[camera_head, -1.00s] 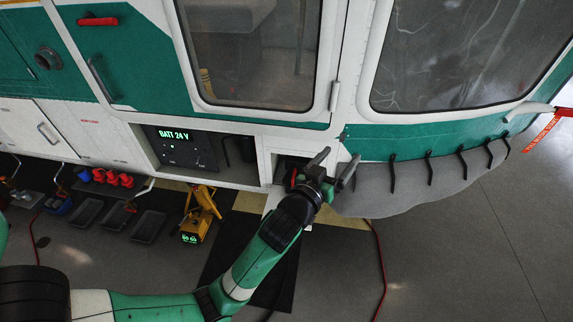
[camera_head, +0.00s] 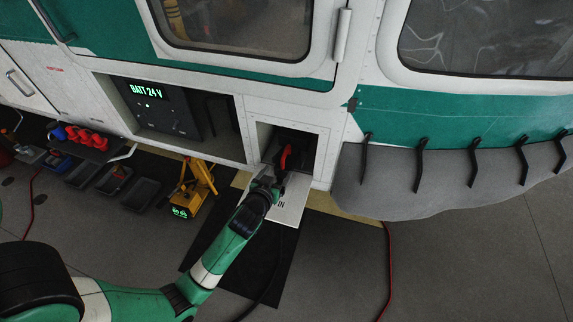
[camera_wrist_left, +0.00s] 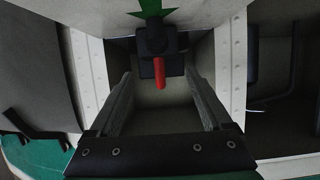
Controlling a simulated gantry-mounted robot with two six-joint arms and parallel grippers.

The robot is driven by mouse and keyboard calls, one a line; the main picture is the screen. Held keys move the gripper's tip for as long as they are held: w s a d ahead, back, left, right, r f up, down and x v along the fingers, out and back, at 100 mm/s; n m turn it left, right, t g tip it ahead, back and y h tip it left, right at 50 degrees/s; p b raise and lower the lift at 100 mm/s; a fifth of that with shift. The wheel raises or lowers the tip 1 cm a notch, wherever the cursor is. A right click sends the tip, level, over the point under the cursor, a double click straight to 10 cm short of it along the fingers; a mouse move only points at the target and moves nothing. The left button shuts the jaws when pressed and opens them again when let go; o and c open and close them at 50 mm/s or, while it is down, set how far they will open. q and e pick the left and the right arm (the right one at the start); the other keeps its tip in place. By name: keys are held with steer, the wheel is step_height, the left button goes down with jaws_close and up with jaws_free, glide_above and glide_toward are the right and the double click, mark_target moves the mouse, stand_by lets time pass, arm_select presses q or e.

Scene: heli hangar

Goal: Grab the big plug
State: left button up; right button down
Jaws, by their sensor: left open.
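The big plug, a black block with a red handle (camera_head: 286,157), sits inside a square opening in the lower side of the helicopter. In the left wrist view its black body (camera_wrist_left: 156,42) is at the top centre, with the red handle pointing toward me. My left gripper (camera_head: 270,174) is in front of the opening, to the lower left of the red handle. In the left wrist view its two fingers (camera_wrist_left: 160,98) are spread, with the plug ahead, roughly centred between them. The gripper is empty. My right gripper is not in view.
A lowered white hatch door (camera_head: 290,202) hangs below the opening. A lit battery panel (camera_head: 165,112) is in the bay to the left. A yellow device (camera_head: 194,187) and dark trays (camera_head: 143,194) stand on the floor. A red cable (camera_head: 388,270) lies at the right.

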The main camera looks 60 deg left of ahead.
mark_target(287, 159)
arm_select(q)
steer(key=b+x, duration=0.1)
steer(key=x, duration=0.4)
steer(key=shift+w+a, duration=0.1)
steer(key=shift+w, duration=0.05)
steer(key=b+x, duration=0.2)
steer(key=x, duration=0.3)
steer(key=shift+w+r+b, duration=0.1)
steer(key=shift+b, duration=0.3)
steer(key=shift+r, duration=0.15)
jaws_close()
